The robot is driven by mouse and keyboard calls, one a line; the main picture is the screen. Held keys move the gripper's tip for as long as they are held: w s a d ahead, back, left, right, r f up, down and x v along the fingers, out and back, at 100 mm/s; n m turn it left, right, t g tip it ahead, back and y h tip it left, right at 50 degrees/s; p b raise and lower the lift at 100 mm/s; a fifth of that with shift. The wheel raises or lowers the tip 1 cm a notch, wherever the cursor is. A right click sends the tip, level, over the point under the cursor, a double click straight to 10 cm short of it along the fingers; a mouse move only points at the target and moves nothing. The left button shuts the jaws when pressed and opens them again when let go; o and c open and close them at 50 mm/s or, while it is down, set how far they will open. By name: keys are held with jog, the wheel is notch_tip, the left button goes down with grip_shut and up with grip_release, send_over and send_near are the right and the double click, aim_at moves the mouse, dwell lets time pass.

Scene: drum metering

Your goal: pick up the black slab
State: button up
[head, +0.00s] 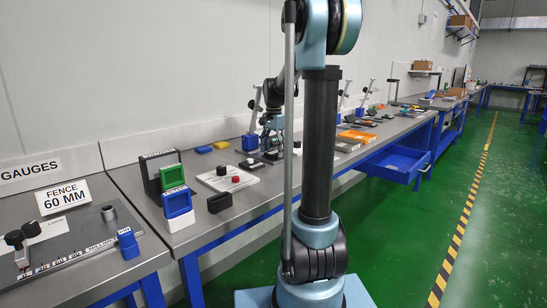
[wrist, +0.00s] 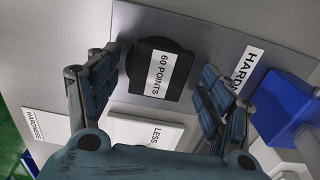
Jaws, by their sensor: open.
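A black slab (wrist: 146,88) with a white label reading "60 POINTS" lies between my fingers in the wrist view. A round dark shape shows just behind it. My gripper (wrist: 157,82) is open, with one finger on each side of the slab and a visible gap at both sides. Whether the fingers are down at the slab's height I cannot tell. In the head view my gripper (head: 270,142) is over the bench, partly behind my arm, and the slab cannot be made out clearly there.
A blue block (wrist: 283,103) stands to the right in the wrist view. In the head view, a black block (head: 220,203), green frame (head: 172,177) and blue frame (head: 178,205) stand on the near bench.

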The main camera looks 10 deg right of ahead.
aim_at(274, 152)
jog(key=c, duration=1.2)
jog(key=shift+c, duration=0.2)
notch_tip(274, 152, up, 10)
